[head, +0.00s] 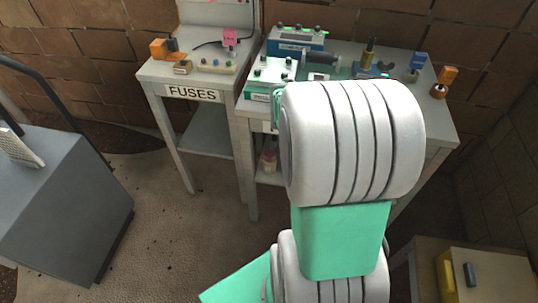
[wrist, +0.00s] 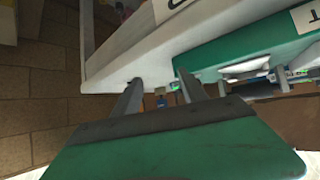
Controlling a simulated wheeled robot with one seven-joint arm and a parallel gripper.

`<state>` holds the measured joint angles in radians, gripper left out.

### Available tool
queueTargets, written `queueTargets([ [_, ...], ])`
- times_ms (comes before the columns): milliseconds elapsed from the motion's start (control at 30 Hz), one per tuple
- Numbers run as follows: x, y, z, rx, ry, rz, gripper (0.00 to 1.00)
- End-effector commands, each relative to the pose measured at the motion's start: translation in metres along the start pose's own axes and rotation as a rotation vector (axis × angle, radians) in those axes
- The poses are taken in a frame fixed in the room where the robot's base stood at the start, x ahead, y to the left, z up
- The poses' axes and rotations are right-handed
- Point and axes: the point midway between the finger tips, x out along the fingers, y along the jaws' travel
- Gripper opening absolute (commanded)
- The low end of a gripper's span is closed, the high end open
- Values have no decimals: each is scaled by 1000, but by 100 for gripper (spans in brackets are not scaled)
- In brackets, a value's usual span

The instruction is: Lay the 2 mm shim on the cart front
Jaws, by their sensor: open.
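A dark grey cart (head: 62,200) with a black handle rail stands at the left in the head view; a pale ribbed piece (head: 20,148) rests on its top. I cannot make out which thing is the 2 mm shim. My gripper (wrist: 160,88) shows in the wrist view with its two grey fingers apart and nothing seen between them. The fingers are close to a pale bench edge (wrist: 125,65) and a green tray or box (wrist: 240,48). In the head view my arm hides the gripper and part of the right bench.
The FUSES table (head: 190,94) holds small coloured parts. The right bench (head: 425,110) carries a blue device (head: 297,40), a white-and-green box (head: 270,76) and several small fixtures. Floor between cart and tables is clear.

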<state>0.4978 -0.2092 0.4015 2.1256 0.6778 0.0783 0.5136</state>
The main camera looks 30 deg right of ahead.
Motion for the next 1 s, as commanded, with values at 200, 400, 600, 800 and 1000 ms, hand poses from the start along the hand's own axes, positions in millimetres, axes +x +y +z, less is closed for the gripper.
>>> queueTargets([
  [200,-171,-101,141,-553,-400,-469,50],
  [400,-289,-76,227,-1061,-562,-758,50],
  [600,-305,-65,239,-1158,-583,-801,50],
  [800,-304,-66,239,-1153,-583,-798,50],
  [1000,-304,-66,238,-1151,-583,-797,36],
])
